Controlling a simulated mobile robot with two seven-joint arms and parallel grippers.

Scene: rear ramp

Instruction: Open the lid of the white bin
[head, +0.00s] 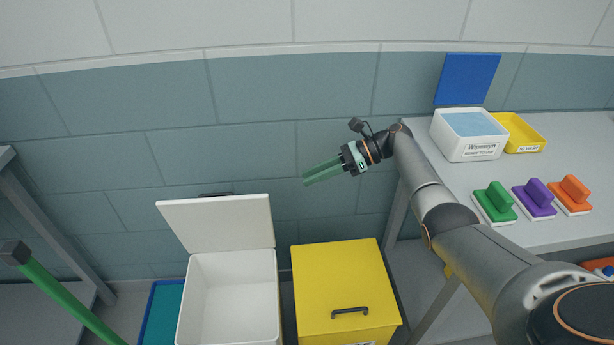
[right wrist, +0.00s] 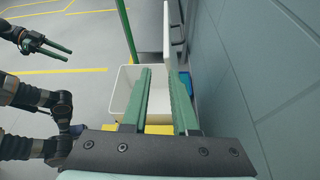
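The white bin (head: 232,300) stands on the floor by the wall, its empty inside showing. Its white lid (head: 220,223) is raised at the back, with a dark handle (head: 215,194) behind its upper edge. In the right wrist view the lid (right wrist: 167,32) shows nearly edge-on above the bin (right wrist: 122,97). My right gripper (head: 322,172) is up and to the right of the lid, apart from it. In the right wrist view its green fingers (right wrist: 161,98) are apart with nothing between them. My left gripper (right wrist: 48,46) shows only there, at upper left, fingers apart and empty.
A yellow bin (head: 340,285) with a shut lid stands right of the white bin. A blue-rimmed teal item (head: 163,315) lies to its left. A green pole (head: 65,300) rises at far left. The right table (head: 560,235) holds a white tub (head: 465,150) and several coloured brushes (head: 535,198).

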